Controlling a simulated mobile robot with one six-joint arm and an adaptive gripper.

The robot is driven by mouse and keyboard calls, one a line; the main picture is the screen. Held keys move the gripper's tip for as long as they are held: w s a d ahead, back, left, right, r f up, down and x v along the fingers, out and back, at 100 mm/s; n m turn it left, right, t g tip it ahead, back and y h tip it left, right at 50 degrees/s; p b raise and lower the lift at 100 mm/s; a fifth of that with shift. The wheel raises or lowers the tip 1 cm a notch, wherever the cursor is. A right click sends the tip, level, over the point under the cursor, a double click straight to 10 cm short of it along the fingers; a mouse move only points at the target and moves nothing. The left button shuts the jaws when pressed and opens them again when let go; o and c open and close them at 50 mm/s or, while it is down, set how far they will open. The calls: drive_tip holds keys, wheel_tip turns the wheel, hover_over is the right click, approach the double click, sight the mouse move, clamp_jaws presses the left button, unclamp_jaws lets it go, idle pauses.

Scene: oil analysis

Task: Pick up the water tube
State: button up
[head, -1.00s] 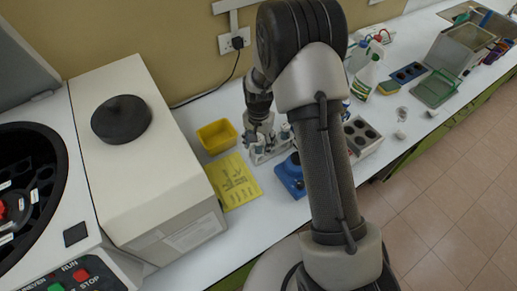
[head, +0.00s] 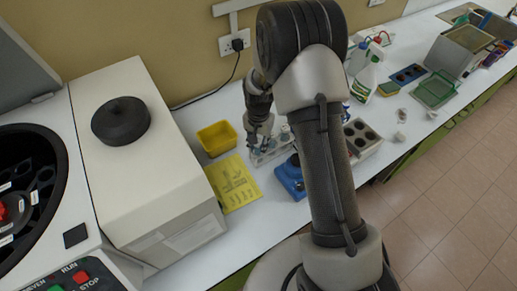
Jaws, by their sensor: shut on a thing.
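My gripper (head: 260,138) hangs pointing down over a light grey tube rack (head: 272,153) on the white bench, seen in the head view. It is shut on a small tube among the rack's tubes. The tube is mostly hidden by the fingers, so I cannot make out its label or contents, or whether it is clear of the rack. My arm covers the right part of the rack. Other small tubes with bluish tops stand in the rack beside the gripper.
A yellow bin (head: 216,138) and a yellow sheet (head: 233,184) lie left of the rack. A blue device (head: 291,178) stands in front. A grey block with round holes (head: 362,138) is to the right. A large white machine (head: 150,165) fills the left.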

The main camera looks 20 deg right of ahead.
drive_tip(key=shift+r, duration=0.1)
wheel_tip(320, 180, up, 20)
drive_tip(key=p, duration=0.3)
drive_tip(key=shift+f, duration=0.2)
idle(0.7)
